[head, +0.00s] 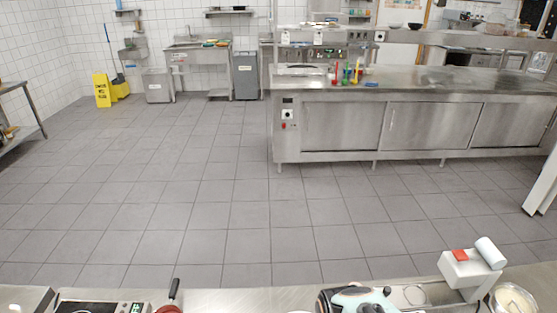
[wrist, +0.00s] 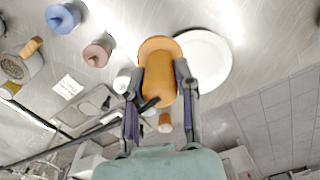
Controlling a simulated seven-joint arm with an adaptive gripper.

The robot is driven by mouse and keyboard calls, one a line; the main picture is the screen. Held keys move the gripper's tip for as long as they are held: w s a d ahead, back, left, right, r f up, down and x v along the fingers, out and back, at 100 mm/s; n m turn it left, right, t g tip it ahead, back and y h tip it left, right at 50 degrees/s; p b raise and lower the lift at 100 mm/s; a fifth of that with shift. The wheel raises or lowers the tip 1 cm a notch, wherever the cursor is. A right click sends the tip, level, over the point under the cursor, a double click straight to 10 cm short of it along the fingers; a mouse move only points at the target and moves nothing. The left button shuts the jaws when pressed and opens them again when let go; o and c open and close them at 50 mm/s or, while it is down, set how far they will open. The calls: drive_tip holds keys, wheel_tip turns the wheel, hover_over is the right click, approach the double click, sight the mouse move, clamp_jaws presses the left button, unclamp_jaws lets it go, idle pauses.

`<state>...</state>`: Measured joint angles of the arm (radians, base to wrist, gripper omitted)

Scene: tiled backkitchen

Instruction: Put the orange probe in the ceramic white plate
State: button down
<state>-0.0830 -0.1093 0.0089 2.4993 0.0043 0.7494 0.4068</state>
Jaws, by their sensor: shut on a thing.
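The orange probe (wrist: 157,50) is between the two fingers of my gripper (wrist: 158,76) in the wrist view, and the fingers are shut on it. The white plate (wrist: 207,62) lies on the steel counter just right of the probe. In the picture the probe overlaps the plate's left edge; I cannot tell its height above the counter. In the head view the teal body of my gripper (head: 362,298) shows at the bottom edge; the probe cannot be made out there.
A blue knobbed object (wrist: 62,17), a pinkish one (wrist: 97,53) and an orange-handled thing (wrist: 32,46) stand on the counter to the left. A white card (wrist: 68,87) lies near them. In the head view, a cooking plate (head: 100,307) is at lower left and a bowl (head: 513,299) at lower right.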

drive_tip(key=shift+w+a+f, duration=0.2)
drive_tip(key=shift+w+f, duration=1.9)
drive_tip(key=shift+w+a+f, duration=0.2)
drive_tip(key=shift+w+f, duration=1.85)
drive_tip(key=shift+w, duration=0.05)
drive_tip(key=shift+w+a+f, duration=0.2)
drive_tip(key=shift+w+f, duration=1.9)
drive_tip(key=shift+f, duration=0.2)
drive_tip(key=c, duration=0.8)
unclamp_jaws()
drive_tip(key=shift+r, duration=0.15)
